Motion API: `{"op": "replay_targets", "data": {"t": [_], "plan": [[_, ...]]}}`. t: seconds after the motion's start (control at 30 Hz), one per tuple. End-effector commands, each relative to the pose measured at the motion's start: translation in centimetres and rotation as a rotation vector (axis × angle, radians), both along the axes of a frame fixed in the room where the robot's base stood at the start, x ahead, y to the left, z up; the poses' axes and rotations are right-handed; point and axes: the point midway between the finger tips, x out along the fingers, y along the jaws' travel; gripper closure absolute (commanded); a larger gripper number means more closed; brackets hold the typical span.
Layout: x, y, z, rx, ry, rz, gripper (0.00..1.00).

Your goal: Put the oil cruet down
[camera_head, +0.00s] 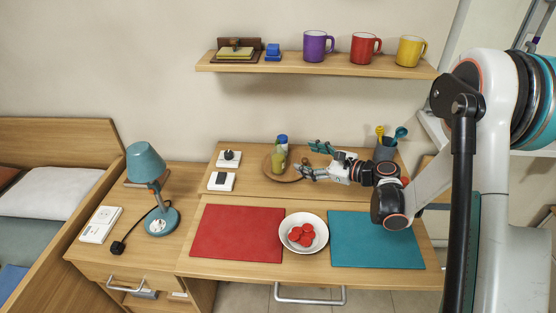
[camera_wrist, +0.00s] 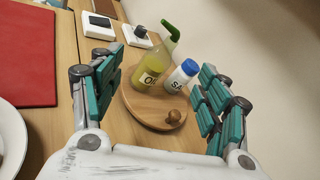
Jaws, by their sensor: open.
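The oil cruet (camera_wrist: 145,72) is a yellow-green bottle with a label. It stands on a round wooden board (camera_wrist: 139,110) beside a white salt shaker (camera_wrist: 181,75) with a blue cap. The head view shows the cruet (camera_head: 278,160) on the board (camera_head: 270,174) at the back of the desk, left of my gripper (camera_head: 306,160). My gripper is open and its teal fingers are spread. In the wrist view the cruet and shaker lie ahead, between the spread fingers (camera_wrist: 158,88). I see no finger touching the cruet.
A small brown knob (camera_wrist: 174,117) sits on the board's near side. Two white switch plates (camera_head: 228,159) lie to the left. A utensil holder (camera_head: 385,149) stands to the right. A bowl with red pieces (camera_head: 303,232) sits between a red mat (camera_head: 237,233) and a teal mat (camera_head: 375,240).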

Motion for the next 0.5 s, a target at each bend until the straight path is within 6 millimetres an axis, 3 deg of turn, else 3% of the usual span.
{"op": "replay_targets", "data": {"t": [0.03,0.2,0.5], "plan": [[0.4,-0.1,-1.3,0.058,0.026,-0.008,0.31],[0.9,-0.4,-4.4,0.246,0.109,-0.024,0.31],[0.9,-0.4,-6.4,0.384,0.172,-0.025,0.31]]}}
